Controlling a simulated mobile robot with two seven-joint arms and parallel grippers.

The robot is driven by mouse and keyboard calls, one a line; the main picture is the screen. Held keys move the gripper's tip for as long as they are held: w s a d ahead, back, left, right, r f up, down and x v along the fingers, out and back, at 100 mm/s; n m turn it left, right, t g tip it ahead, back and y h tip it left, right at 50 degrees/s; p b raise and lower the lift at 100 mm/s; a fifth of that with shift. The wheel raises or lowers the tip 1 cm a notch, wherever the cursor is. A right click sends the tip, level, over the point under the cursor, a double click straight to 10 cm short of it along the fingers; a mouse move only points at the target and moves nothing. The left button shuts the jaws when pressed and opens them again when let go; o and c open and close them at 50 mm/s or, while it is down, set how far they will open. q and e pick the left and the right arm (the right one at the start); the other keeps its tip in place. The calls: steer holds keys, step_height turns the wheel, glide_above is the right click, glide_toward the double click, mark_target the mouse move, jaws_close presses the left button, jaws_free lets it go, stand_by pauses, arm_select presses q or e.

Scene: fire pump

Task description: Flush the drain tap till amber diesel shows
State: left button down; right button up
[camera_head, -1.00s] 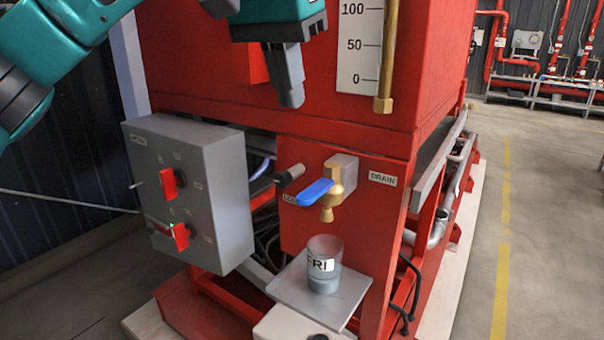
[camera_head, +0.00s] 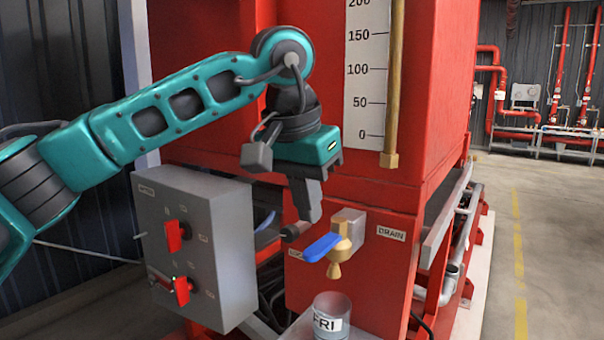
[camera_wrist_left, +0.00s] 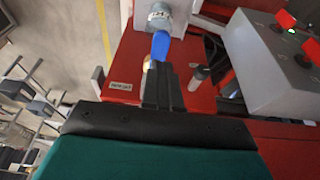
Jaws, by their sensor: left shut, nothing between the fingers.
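The brass drain tap (camera_head: 342,246) sits on the red panel beside the DRAIN label (camera_head: 391,234). Its blue lever (camera_head: 322,247) points left; it also shows in the left wrist view (camera_wrist_left: 160,46). My left gripper (camera_head: 314,216) is shut and empty, pointing down just above the lever. In the left wrist view its fingers (camera_wrist_left: 165,82) overlap the lever's end; I cannot tell whether they touch. A clear jar (camera_head: 331,318) with a label reading "FRI" stands below the spout. Its lower part is cut off by the frame edge. No stream shows from the spout. My right gripper is out of view.
A grey control box (camera_head: 192,247) with red switches (camera_head: 174,236) stands left of the tap. A level scale (camera_head: 365,80) and brass tube (camera_head: 391,110) are on the red tank above. Open floor (camera_head: 500,270) lies to the right.

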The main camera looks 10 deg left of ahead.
mark_target(312, 251)
arm_select(q)
steer(key=x, duration=0.4)
steer(key=shift+s+a+f, duration=0.1)
steer(key=shift+s+a, duration=0.05)
steer(key=shift+s, duration=0.25)
steer(key=shift+f, duration=0.4)
steer(key=shift+b, duration=0.35)
